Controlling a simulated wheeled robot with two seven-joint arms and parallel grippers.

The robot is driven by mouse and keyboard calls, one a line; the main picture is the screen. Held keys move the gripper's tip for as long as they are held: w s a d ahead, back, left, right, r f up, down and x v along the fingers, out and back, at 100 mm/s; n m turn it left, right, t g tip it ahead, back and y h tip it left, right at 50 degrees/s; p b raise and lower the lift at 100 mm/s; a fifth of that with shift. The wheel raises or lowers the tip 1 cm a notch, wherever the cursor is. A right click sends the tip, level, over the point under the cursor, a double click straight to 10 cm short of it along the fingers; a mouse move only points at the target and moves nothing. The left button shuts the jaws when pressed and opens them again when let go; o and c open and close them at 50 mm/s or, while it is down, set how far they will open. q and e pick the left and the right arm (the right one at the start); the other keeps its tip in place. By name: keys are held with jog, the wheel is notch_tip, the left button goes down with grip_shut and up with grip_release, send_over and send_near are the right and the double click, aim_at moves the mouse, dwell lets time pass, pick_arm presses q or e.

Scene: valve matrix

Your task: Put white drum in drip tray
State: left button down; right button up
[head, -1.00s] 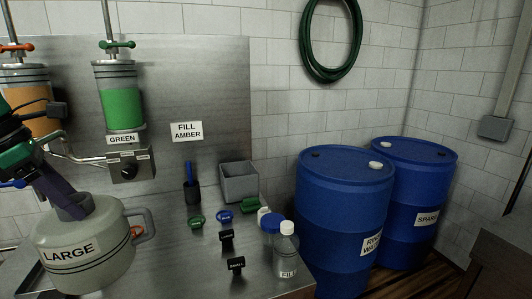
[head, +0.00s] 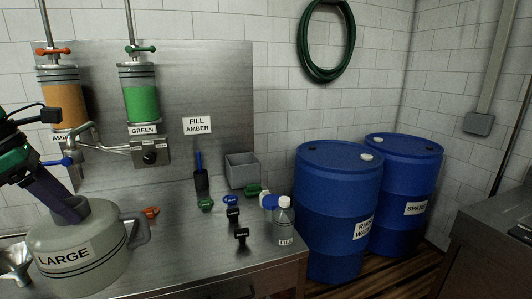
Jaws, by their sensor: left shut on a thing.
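The pale grey-white drum (head: 100,265), labelled LARGE, has a side handle (head: 138,232) and a short neck. It is upright at the lower left of the head view. My left gripper (head: 70,210) comes down from the left and is shut on the drum's neck; its fingertips are partly hidden there. I cannot tell whether the drum's base touches the steel counter. I cannot make out a drip tray for certain. A shiny metal basin or funnel shape (head: 15,262) shows at the left edge, partly cut off. My right gripper is not in view.
Amber (head: 64,105) and green (head: 141,102) cylinders stand above a pipe and a box (head: 151,152). An orange valve handle (head: 151,212) lies behind the drum. A grey bin (head: 242,170), small tagged items and a clear bottle (head: 284,218) are to the right. Blue barrels (head: 335,200) stand beyond.

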aim_at(34, 251)
pick_arm(q)
jog(key=s+a+f+m+g, duration=0.1)
jog(key=s+a+f+m, duration=0.15)
jog(key=f, duration=0.65)
jog(key=s+a+f+m+g, duration=0.1)
jog(key=s+a+f+m, duration=0.2)
jog(key=f, duration=0.5)
jog(key=d+f+m+g+y, duration=0.1)
jog(key=d+f+m+g, duration=0.2)
jog(key=d+f+m, duration=0.6)
jog(key=s+d+f+m+g+y, duration=0.1)
jog(key=d+f+m+g+y, duration=0.1)
jog(key=d+f+m, duration=0.7)
jog(key=shift+s+d+m+g, duration=0.3)
jog(key=shift+d+m, duration=1.35)
jog(key=shift+d, duration=1.65)
jog(key=shift+w+f, duration=0.1)
